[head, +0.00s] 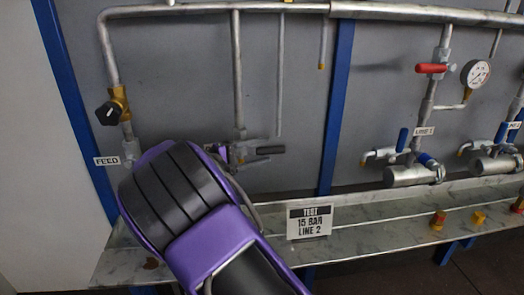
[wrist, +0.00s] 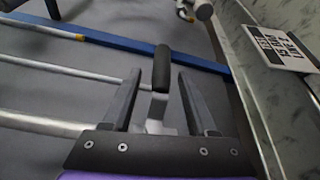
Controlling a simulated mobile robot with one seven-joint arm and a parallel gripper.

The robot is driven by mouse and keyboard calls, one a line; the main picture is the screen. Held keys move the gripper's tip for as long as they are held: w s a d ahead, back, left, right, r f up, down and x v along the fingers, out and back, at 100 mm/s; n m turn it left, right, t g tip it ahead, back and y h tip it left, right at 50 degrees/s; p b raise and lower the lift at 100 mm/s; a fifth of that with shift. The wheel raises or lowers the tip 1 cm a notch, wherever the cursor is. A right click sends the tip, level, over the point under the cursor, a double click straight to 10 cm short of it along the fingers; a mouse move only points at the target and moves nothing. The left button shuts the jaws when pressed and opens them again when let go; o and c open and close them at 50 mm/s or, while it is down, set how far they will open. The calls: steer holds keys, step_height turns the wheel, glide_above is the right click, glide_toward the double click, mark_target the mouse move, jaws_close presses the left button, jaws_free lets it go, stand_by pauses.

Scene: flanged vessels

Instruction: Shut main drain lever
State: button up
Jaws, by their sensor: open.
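The drain lever has a black grip (head: 271,150) that points right, low on the vertical pipe in the head view. In the wrist view, its black grip (wrist: 161,68) and pale metal stem lie between the two fingers and reach a little past their tips. My gripper (wrist: 160,78) is open, one finger on each side of the lever, with a visible gap to each. In the head view my purple and black arm hides much of the valve, and the gripper (head: 257,152) shows only partly around the lever. No label for this lever is visible.
A FEED valve with a black knob (head: 109,113) is at the left. A blue post (head: 335,110) and a "TEST 15 BAR LINE 2" sign (head: 310,221) are to the right. A red lever (head: 431,68), a gauge (head: 475,73) and blue-handled valves (head: 403,139) are farther right. A ledge (head: 375,207) runs below.

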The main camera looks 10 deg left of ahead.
steer(key=p+v, duration=0.1)
steer(key=v, duration=1.5)
steer(key=shift+s+a+r, duration=0.15)
steer(key=shift+s+a, duration=0.05)
steer(key=shift+a, duration=0.05)
